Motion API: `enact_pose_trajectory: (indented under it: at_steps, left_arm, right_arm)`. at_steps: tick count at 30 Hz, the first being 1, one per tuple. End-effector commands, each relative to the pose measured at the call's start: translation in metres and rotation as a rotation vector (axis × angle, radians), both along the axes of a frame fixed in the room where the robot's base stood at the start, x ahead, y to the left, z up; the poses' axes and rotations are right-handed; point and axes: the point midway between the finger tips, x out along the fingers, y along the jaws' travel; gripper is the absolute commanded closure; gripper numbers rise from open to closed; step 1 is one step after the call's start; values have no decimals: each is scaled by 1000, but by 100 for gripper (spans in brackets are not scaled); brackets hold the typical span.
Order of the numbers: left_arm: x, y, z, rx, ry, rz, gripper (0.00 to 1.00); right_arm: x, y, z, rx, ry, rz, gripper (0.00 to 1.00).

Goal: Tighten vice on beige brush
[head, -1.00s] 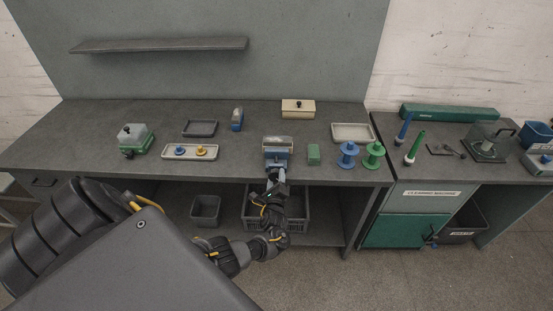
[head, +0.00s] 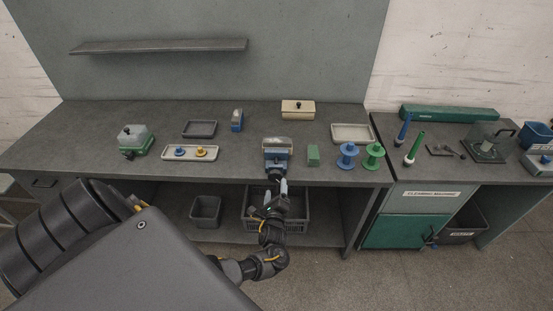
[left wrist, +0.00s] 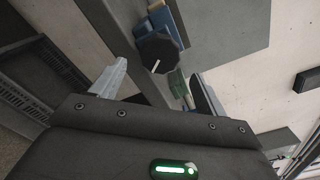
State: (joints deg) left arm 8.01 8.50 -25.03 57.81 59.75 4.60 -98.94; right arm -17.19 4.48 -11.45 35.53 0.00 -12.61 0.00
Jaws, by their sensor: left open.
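The blue vice (head: 278,158) stands at the front edge of the bench in the head view. A pale, beige-grey piece (head: 278,142) sits at its top, perhaps the brush; the detail is too small to tell whether the jaws touch it. The vice's dark knob (left wrist: 160,52) with a white mark shows in the left wrist view, ahead of and between my fingers. My left gripper (head: 278,188) is open and empty, just in front of and below the knob. Its two fingers (left wrist: 158,88) are spread apart and the knob is not between the tips. My right gripper is not in view.
A green block (head: 313,155), a blue spool (head: 348,156) and a green spool (head: 373,155) stand right of the vice. A pale tray (head: 168,154) with small knobbed parts lies left. A dark crate (head: 258,224) sits below the bench, behind my arm.

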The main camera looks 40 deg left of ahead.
Motion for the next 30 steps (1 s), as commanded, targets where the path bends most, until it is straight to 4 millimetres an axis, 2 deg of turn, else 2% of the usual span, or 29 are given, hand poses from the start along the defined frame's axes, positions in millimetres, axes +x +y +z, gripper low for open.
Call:
enact_pose_trajectory:
  at_steps: [4,10,30]
  left_arm:
    - [-22,-18,-1,-2,0,-2,25]
    - [-38,-31,0,1,-1,-1,25]
    - [-41,-33,0,-7,-7,-1,25]
  right_arm:
    - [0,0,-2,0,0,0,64]
    - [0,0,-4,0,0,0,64]
    - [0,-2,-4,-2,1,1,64]
